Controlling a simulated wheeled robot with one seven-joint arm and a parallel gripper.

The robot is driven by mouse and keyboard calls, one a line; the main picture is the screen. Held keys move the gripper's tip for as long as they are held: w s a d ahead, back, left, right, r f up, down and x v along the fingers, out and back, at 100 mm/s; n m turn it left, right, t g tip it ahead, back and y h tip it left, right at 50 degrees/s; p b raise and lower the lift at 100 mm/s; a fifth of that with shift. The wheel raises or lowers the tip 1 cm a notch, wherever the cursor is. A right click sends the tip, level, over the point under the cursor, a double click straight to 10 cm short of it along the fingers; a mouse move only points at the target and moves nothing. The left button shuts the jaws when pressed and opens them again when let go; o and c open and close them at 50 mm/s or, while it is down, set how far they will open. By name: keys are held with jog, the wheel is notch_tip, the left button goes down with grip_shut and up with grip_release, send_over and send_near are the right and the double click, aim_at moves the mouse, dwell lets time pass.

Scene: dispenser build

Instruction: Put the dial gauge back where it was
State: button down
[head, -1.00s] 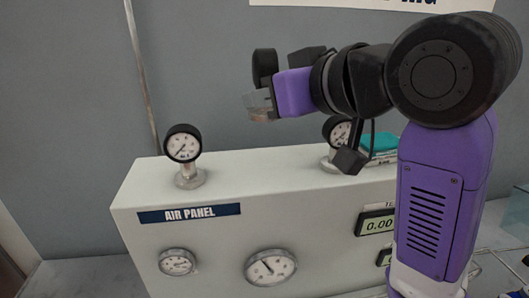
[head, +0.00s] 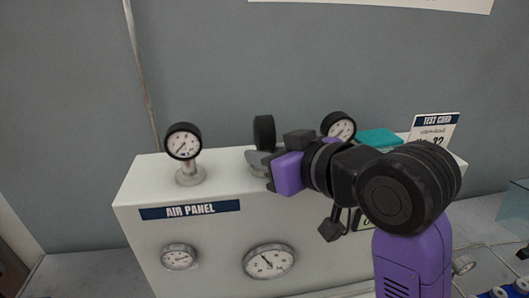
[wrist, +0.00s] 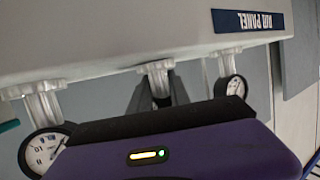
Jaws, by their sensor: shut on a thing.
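The held dial gauge (head: 264,132) has a black rim and is seen nearly edge-on in the head view, so its face is hidden. My gripper (head: 259,164) is shut on it below the dial, at the top of the air panel (head: 142,178). In the wrist view, my gripper's fingers (wrist: 157,88) flank a pale stem (wrist: 157,70) close to the panel's top; the dial is hidden. I cannot tell whether its base touches the panel.
A left gauge (head: 183,142) and a right gauge (head: 338,127) stand upright on the panel top, either side of the held one. A teal object (head: 380,141) and a test card (head: 434,132) are at the right. A grey wall (head: 300,60) rises behind.

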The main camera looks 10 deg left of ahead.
jog(key=shift+f, duration=0.1)
jog(key=c, duration=1.2)
grip_release()
jog(key=b+v, duration=0.2)
jog(key=v, duration=1)
